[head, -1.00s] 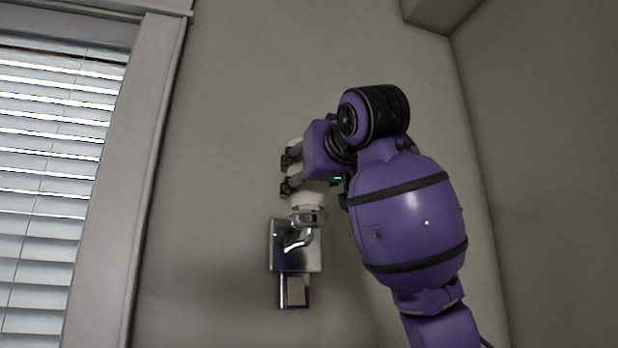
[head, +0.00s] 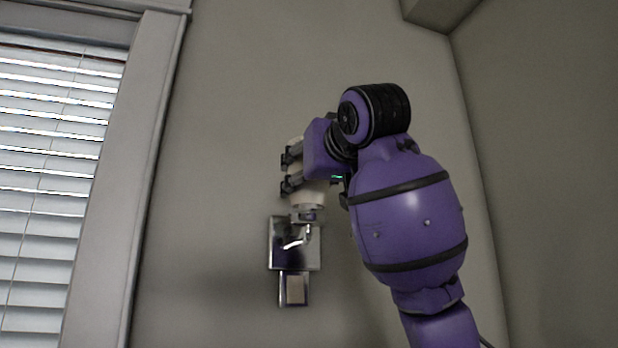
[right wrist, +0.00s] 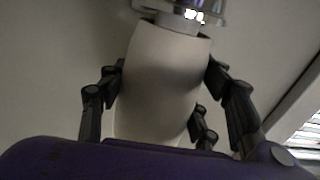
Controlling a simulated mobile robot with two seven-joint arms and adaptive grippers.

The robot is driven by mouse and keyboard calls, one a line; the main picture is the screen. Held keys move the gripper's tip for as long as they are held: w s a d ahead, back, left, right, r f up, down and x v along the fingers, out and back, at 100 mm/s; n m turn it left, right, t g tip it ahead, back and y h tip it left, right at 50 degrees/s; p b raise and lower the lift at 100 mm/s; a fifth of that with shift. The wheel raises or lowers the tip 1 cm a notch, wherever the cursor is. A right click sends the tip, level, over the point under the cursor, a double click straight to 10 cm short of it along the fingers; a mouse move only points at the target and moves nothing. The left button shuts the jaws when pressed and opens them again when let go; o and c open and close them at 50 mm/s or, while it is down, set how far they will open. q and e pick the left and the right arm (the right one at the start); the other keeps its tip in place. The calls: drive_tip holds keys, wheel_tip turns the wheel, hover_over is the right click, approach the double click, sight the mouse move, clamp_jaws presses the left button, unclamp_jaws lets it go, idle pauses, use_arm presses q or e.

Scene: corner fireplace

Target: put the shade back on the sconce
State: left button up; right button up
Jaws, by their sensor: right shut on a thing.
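The white shade (head: 308,197) is in my right gripper (head: 289,172), directly above the sconce. The chrome sconce (head: 284,258) is fixed to the wall, with a square plate and a curved arm. In the right wrist view the shade (right wrist: 160,75) stands between the black fingers of my right gripper (right wrist: 165,95), which are shut on it. The shade's end meets or nearly meets the sconce's metal holder (right wrist: 178,20) at the top of that view; whether it is seated cannot be told. My left gripper is not in view.
A window with white blinds (head: 50,170) and its frame (head: 125,180) are on the left. A wall corner is on the right. The wall around the sconce is bare. A small rectangular plate (head: 295,289) sits just below the sconce's square plate.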

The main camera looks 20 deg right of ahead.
drive_tip(key=shift+f, duration=0.45)
idle(0.3)
drive_tip(key=o, duration=0.9)
drive_tip(key=shift+s, duration=0.1)
